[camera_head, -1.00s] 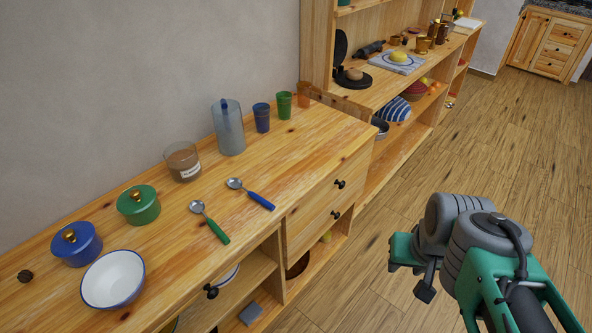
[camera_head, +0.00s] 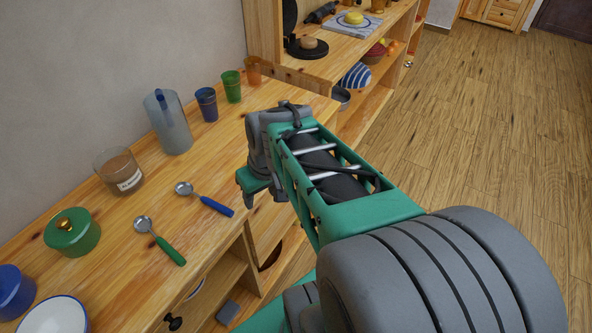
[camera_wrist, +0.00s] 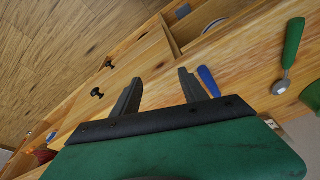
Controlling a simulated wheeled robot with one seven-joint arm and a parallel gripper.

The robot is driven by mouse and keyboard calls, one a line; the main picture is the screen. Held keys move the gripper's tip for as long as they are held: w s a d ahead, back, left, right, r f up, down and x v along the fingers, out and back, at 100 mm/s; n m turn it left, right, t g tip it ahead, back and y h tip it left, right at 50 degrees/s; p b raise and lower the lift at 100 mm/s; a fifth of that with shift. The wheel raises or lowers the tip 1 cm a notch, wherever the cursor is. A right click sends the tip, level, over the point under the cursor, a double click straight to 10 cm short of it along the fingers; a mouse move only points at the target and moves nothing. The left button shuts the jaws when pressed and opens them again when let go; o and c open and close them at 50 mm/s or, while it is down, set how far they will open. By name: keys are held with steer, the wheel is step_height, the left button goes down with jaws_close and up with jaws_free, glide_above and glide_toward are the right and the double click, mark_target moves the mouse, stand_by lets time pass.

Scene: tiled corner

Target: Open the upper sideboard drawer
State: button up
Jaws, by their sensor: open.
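The wooden sideboard (camera_head: 105,262) stands along the wall. In the wrist view, two dark knobs mark its drawers: the upper drawer's knob (camera_wrist: 97,94), nearer the tabletop, and the lower drawer's knob (camera_wrist: 109,64). Both drawer fronts look shut. My gripper (camera_wrist: 158,76) is open and empty, with its two dark fingers over the drawer front and top edge. The knobs lie left of the fingers, not between them.
A blue-handled spoon (camera_head: 205,198) and a green-handled spoon (camera_head: 158,240) lie on the top near my gripper. A jug (camera_head: 168,122), a glass jar (camera_head: 119,171) and cups stand behind. A taller shelf unit (camera_head: 290,75) adjoins. The floor (camera_head: 490,130) at right is clear.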

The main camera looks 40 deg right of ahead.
steer(key=w+d+f+n+t+b, duration=0.1)
steer(key=d+f+n+t, duration=0.15)
steer(key=d, duration=0.55)
steer(key=w+d+f+n+t+y+b, duration=0.1)
steer(key=d+f+t+b, duration=0.1)
steer(key=d+f, duration=0.35)
steer(key=w+d+f+n+t+b, duration=0.1)
steer(key=w+d+f+n+t, duration=0.1)
steer(key=d, duration=0.7)
steer(key=x, duration=0.6)
steer(key=shift+w+d+f, duration=0.15)
steer(key=shift+f, duration=0.2)
steer(key=shift+c, duration=0.5)
jaws_close()
